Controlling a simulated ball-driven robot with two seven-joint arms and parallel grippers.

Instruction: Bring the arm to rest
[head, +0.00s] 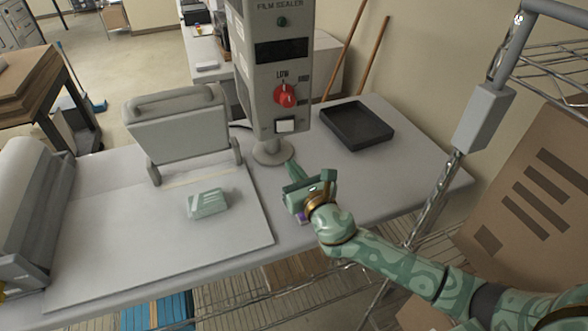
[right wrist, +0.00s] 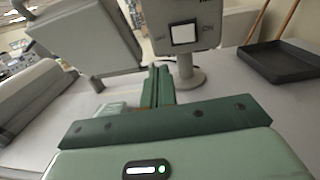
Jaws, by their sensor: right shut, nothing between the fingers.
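My right arm comes in from the lower right in the head view, and its green gripper (head: 292,172) is over the front part of the table, just in front of the film sealer's base. In the right wrist view its fingers (right wrist: 158,84) are together with nothing between them. The film sealer (head: 275,70) stands upright on a round foot, with a red knob (head: 285,96) and a white square button (head: 285,125), which is lit in the right wrist view (right wrist: 184,33). The fingers are apart from the button. My left gripper is out of view.
A grey hinged press (head: 178,130) stands open on a white board (head: 130,245), with a pale green block (head: 208,203) in front of it. A black tray (head: 357,125) lies back right. A metal rack post (head: 436,200) and cardboard box (head: 535,190) are at the right.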

